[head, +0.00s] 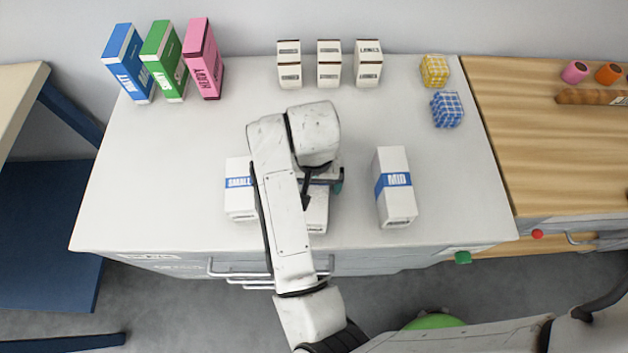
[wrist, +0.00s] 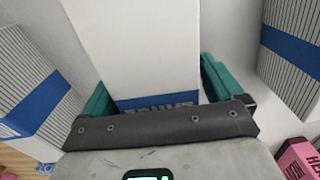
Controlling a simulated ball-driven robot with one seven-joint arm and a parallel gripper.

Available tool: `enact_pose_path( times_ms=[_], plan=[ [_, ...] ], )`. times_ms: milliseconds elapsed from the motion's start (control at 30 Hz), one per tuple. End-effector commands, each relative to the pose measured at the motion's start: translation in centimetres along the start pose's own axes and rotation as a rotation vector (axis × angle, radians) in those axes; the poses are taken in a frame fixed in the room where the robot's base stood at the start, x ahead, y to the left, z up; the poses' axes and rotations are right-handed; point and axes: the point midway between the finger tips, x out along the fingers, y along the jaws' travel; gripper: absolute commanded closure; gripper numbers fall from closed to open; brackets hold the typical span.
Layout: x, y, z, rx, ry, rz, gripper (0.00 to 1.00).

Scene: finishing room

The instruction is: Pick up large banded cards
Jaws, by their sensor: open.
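A white banded pack of cards (wrist: 135,45) stands between my gripper's two teal fingers in the wrist view. Its blue band (wrist: 160,101) is mostly covered by the gripper body, so I cannot read its word. In the head view this pack (head: 317,215) is mostly hidden under my arm, between the SMALL pack (head: 240,205) on the left and the MID pack (head: 394,205) on the right. My gripper (wrist: 158,88) is open around the middle pack, one finger on each side. Whether the fingers touch it I cannot tell.
Blue (head: 128,65), green (head: 163,62) and pink (head: 203,60) boxes stand at the back left. Several small cream boxes (head: 329,65) stand at the back. Yellow (head: 434,70) and blue (head: 447,109) checked blocks are at the right. The white table (head: 160,180) is clear at left.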

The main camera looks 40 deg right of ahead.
Motion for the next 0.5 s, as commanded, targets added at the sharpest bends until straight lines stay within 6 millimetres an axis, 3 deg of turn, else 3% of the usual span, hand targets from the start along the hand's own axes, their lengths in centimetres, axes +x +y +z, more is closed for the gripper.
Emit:
enact_pose_path(
  times_ms=[200,500],
  plan=[
    [0.06,0.01,-0.01,0.001,0.0,0.0,0.07],
    [0.03,0.0,-0.01,0.001,0.0,0.0,0.36]
  ],
)
